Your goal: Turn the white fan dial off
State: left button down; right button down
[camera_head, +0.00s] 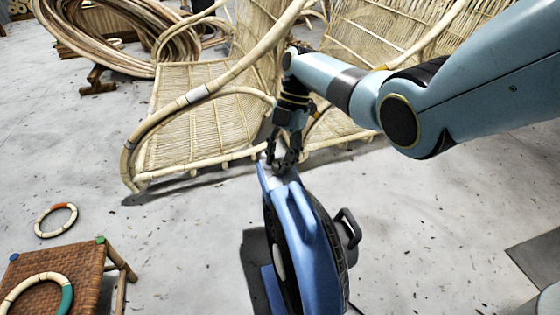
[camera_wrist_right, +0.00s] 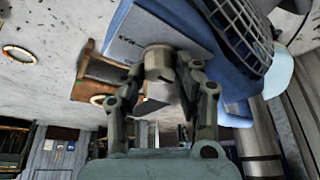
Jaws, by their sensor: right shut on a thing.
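The blue fan (camera_head: 302,235) stands on the grey floor at the lower middle of the head view, with a dark grille and a dark handle on its right side. Its blue housing also shows in the right wrist view (camera_wrist_right: 172,27). The white dial (camera_wrist_right: 157,62) sticks out of the housing there, between my right gripper's fingers. My right gripper (camera_head: 284,165) is at the top of the fan in the head view. In the right wrist view its fingers (camera_wrist_right: 160,84) are shut on the dial. The dial's setting cannot be read. My left gripper is out of view.
Rattan chairs (camera_head: 205,115) stand just behind the fan, and a coil of rattan poles (camera_head: 100,45) lies at the back left. A woven stool (camera_head: 60,265) stands at the lower left, with a ring (camera_head: 56,219) on the floor beside it. Floor right of the fan is mostly clear.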

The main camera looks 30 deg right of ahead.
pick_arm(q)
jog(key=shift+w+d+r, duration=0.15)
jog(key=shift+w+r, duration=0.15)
pick_arm(e)
jog(key=shift+n+h, duration=0.3)
jog(key=shift+n, duration=0.3)
jog(key=shift+g, duration=0.3)
jog(key=c, duration=0.9)
grip_release()
jog(key=shift+c, duration=0.2)
jog(key=v, duration=1.2)
jog(key=shift+s, duration=0.1)
